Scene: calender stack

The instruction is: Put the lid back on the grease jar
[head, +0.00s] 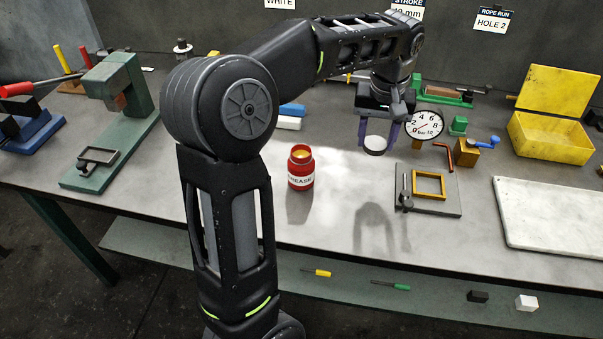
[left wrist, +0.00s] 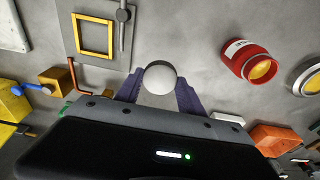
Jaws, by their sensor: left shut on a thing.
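The grease jar (head: 301,169) is red with a white GREASE label and stands upright and open on the bench, yellow grease showing in its mouth. It also shows in the left wrist view (left wrist: 240,58). My left gripper (head: 377,138) has purple fingers and is shut on the lid (head: 375,146), a pale round disc, held above the bench to the right of the jar. In the left wrist view the lid (left wrist: 160,77) sits between the fingertips, apart from the jar. My right gripper is not in view.
A plate with a yellow frame (head: 429,198) and a dial gauge (head: 424,124) are right of the jar. A white slab (head: 550,215) and yellow box (head: 545,140) lie farther right. A green press (head: 120,100) stands left. Bench in front of the jar is clear.

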